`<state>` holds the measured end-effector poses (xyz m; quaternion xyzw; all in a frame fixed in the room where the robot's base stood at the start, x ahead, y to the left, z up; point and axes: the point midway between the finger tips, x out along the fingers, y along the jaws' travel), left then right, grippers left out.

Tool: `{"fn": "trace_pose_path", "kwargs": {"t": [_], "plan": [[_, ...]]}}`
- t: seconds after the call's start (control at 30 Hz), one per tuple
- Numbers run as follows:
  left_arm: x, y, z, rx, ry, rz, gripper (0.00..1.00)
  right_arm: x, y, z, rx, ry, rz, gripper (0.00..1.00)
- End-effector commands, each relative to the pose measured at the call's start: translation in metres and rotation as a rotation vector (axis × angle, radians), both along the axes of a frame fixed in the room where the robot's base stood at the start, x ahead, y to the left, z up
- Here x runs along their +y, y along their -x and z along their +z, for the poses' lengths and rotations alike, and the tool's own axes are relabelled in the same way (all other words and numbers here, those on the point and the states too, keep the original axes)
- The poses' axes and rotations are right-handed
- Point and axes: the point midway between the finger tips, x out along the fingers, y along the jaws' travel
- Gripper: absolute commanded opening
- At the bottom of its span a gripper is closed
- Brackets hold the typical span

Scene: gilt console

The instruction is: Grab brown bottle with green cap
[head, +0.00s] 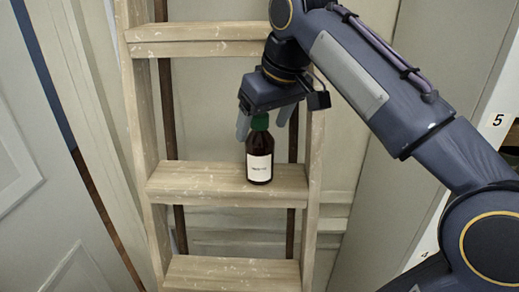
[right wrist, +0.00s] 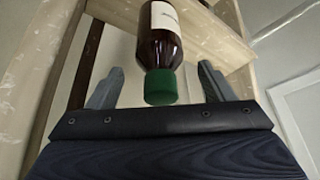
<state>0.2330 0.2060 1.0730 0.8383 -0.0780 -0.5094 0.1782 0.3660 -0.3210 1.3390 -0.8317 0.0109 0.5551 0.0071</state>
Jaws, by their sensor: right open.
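A brown bottle (head: 259,158) with a green cap (head: 260,121) and a white label stands upright on a wooden ladder step (head: 200,180). My right gripper (head: 263,130) is above it, with its two fingers pointing down on either side of the cap. In the right wrist view the bottle (right wrist: 160,48) and its green cap (right wrist: 161,87) show between the open fingers of the right gripper (right wrist: 158,85), with a gap on both sides. Nothing is held. My left gripper is not in view.
The wooden ladder has another step (head: 205,32) above and one (head: 230,270) below. Its side rails (head: 140,120) flank the bottle. A white panelled door (head: 50,180) is at the left. The step is clear to the left of the bottle.

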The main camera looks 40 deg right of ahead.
Motion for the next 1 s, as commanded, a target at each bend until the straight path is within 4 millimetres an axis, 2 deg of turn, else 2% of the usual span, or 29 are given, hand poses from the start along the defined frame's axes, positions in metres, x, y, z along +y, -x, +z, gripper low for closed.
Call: {"fn": "trace_pose_path", "kwargs": {"t": [0.07,0.1,0.2,0.53,1.0], "plan": [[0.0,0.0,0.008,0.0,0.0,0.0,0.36,0.0,-0.016,0.002,0.004,-0.002,0.002,0.75],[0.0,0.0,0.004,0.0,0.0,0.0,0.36,-0.001,-0.016,-0.009,0.004,0.0,-0.002,0.75],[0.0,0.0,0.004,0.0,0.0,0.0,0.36,-0.001,-0.02,-0.021,0.003,-0.001,-0.002,0.75],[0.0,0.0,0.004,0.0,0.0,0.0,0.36,-0.001,-0.024,-0.028,0.0,-0.001,-0.001,0.75],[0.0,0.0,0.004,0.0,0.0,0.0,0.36,-0.001,-0.023,-0.028,0.0,-0.001,-0.001,0.15]]}}
